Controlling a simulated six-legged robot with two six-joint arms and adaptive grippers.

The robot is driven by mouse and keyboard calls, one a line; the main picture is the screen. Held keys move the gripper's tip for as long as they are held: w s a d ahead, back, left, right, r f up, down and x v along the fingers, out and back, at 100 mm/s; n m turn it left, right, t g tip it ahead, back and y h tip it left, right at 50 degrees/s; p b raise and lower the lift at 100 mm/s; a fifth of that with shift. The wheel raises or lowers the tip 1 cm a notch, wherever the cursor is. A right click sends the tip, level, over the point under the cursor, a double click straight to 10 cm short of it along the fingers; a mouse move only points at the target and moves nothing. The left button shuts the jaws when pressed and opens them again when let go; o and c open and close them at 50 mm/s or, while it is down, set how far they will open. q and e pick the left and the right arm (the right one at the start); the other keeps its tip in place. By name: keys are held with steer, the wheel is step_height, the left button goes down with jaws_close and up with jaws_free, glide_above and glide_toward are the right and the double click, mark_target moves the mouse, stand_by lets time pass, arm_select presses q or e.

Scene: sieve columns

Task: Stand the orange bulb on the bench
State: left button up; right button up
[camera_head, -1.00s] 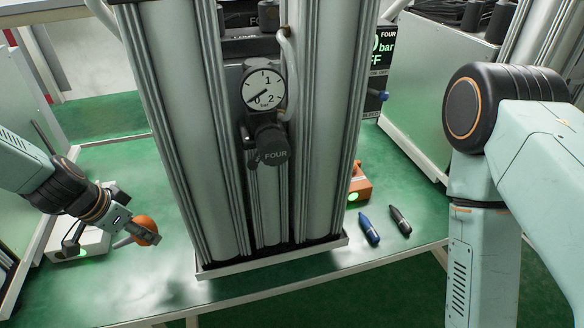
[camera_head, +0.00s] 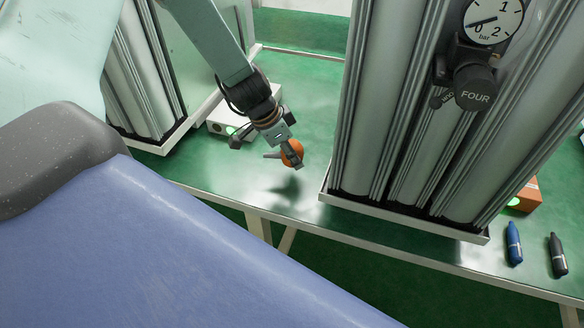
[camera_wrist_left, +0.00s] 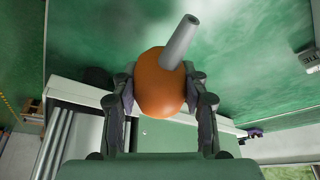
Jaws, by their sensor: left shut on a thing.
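The orange bulb (camera_head: 292,152) with a grey nozzle is held in my left gripper (camera_head: 287,150), above the green bench (camera_head: 225,177). A dark shadow on the bench lies under it. In the left wrist view the bulb (camera_wrist_left: 160,82) sits between the two fingers of my left gripper (camera_wrist_left: 161,95), which touch its sides. Its grey nozzle points up and to the right there. In the head view the nozzle sticks out to the left, so the bulb is tilted on its side. My right gripper is not in view.
The sieve column (camera_head: 410,120) with a gauge stands right of the bulb. A white box (camera_head: 225,126) with a green light is behind my left gripper. Blue (camera_head: 513,243) and black (camera_head: 557,255) markers and an orange box (camera_head: 526,196) lie at right. Bare bench surrounds the shadow.

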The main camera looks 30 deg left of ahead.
mark_target(289, 163)
arm_select(q)
steer(key=shift+a+f, duration=0.1)
steer(key=shift+f, duration=0.15)
steer(key=f+b, duration=0.1)
steer(key=f, duration=0.1)
steer(key=f+b, duration=0.1)
steer(key=shift+w+a+f+b, duration=0.1)
steer(key=shift+a+f+b, duration=0.05)
steer(key=shift+a+b, duration=0.2)
steer(key=shift+d+f, duration=0.2)
steer(key=shift+d, duration=0.1)
steer(key=shift+r, duration=0.1)
